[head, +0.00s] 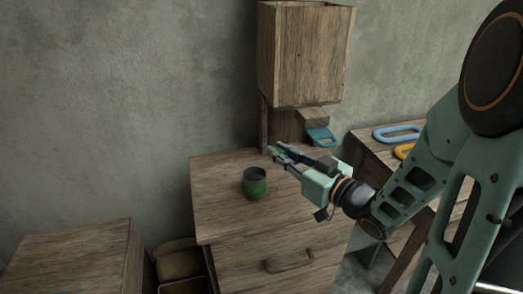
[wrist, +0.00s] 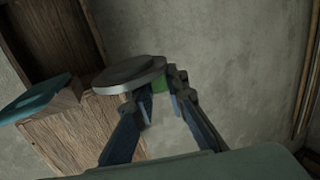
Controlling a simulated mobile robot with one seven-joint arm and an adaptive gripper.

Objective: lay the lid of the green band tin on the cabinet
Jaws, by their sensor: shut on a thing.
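The green band tin (head: 255,186) stands upright on top of the wooden drawer cabinet (head: 218,204); its top is open and dark inside. My gripper (head: 273,153) is above the cabinet top, to the right of and behind the tin in the head view. In the wrist view my gripper (wrist: 158,92) is shut on the lid (wrist: 128,74), a grey round disc. A small green part (wrist: 160,83) shows between the fingertips and looks like the lid's grip. The lid is held in the air, tilted in the wrist view. It is hard to make out in the head view.
A tall wooden box (head: 303,55) is on the wall side behind the cabinet. A teal object (head: 322,138) is near a small wooden block (head: 313,117). A side table (head: 375,152) with a blue ring (head: 397,132) stands right. The cabinet top left of the tin is clear.

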